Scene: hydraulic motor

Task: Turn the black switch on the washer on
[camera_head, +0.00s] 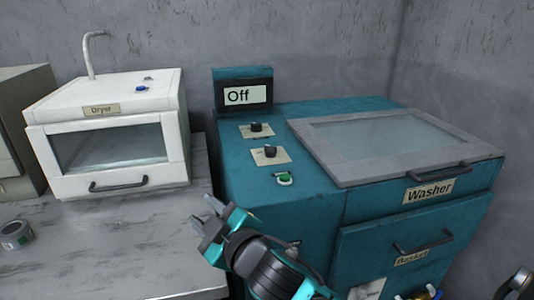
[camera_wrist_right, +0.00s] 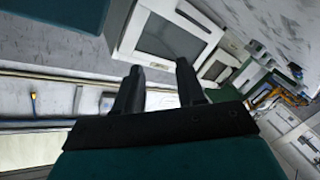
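The teal washer (camera_head: 320,225) stands right of the middle in the head view. Its small display (camera_head: 245,96) reads "Off". Two black switches sit on pale plates on its top left part: a rear one (camera_head: 256,127) and a front one (camera_head: 270,151). A green button (camera_head: 285,179) is in front of them. My right gripper (camera_head: 205,212) is in front of the washer's left front edge, lower than the switches and apart from them. Its two fingers are spread and empty, also in the right wrist view (camera_wrist_right: 157,80).
The washer's glass lid (camera_head: 385,138) is closed, and a basket drawer (camera_head: 415,245) is below it. A white dryer (camera_head: 110,140) stands on a grey table (camera_head: 120,250) at left. A roll of tape (camera_head: 16,235) lies at the table's left.

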